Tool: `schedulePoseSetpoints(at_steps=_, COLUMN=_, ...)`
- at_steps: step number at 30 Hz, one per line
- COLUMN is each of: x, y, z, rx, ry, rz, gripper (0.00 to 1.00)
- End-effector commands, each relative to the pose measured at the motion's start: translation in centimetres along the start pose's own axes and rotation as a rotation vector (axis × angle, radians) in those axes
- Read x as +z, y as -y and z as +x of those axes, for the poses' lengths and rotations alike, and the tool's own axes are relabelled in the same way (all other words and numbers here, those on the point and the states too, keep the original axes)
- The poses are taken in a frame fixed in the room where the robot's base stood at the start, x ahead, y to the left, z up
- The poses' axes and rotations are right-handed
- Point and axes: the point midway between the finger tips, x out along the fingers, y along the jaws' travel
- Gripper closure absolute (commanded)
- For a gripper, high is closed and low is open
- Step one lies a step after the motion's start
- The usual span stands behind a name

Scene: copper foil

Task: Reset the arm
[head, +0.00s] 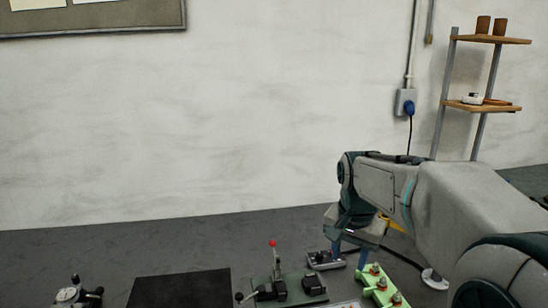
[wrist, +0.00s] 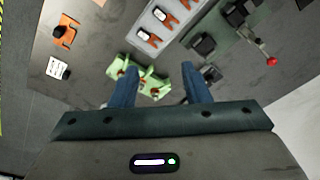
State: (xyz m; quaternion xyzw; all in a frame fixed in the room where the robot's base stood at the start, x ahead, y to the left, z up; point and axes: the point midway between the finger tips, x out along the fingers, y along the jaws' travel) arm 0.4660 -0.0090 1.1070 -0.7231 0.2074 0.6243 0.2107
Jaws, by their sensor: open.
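My gripper shows in the wrist view (wrist: 160,90) with its two blue fingers spread apart and nothing between them. In the head view my arm reaches in from the right and bends down at the wrist. A green fixture (head: 382,285) with several copper-coloured knobs is below and beside the gripper; it also shows in the wrist view (wrist: 128,68), partly behind the fingers. I cannot tell how far above it the fingertips are.
A lever device with a red knob (head: 273,243) stands left of the arm, beside a black mat (head: 180,288). A gauge device (head: 72,295) is at far left. A tray with orange-handled items (wrist: 160,22) and an orange piece (wrist: 65,32) show in the wrist view. A shelf (head: 480,105) stands behind.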

Motion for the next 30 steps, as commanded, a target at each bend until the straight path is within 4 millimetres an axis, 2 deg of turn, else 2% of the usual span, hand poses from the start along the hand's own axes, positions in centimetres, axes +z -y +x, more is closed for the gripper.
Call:
schedulePoseSetpoints(at_steps=1, x=1.6, y=-1.1, z=0.0, rx=-0.014, ry=-0.005, rz=-0.049, gripper=0.57)
schedulePoseSetpoints(at_steps=9, x=9.2, y=-5.5, z=1.7, rx=-0.062, ry=-0.049, rz=-0.335, gripper=0.57)
schedulePoseSetpoints(at_steps=15, x=13.7, y=-8.1, z=3.7, rx=-0.071, ry=-0.086, rz=-0.506, gripper=0.57)
schedulePoseSetpoints(at_steps=21, x=15.4, y=-9.2, z=4.8, rx=-0.07, ry=-0.102, rz=-0.58, gripper=0.57)
schedulePoseSetpoints(at_steps=30, x=15.5, y=-9.3, z=4.8, rx=-0.07, ry=-0.103, rz=-0.586, gripper=0.57)
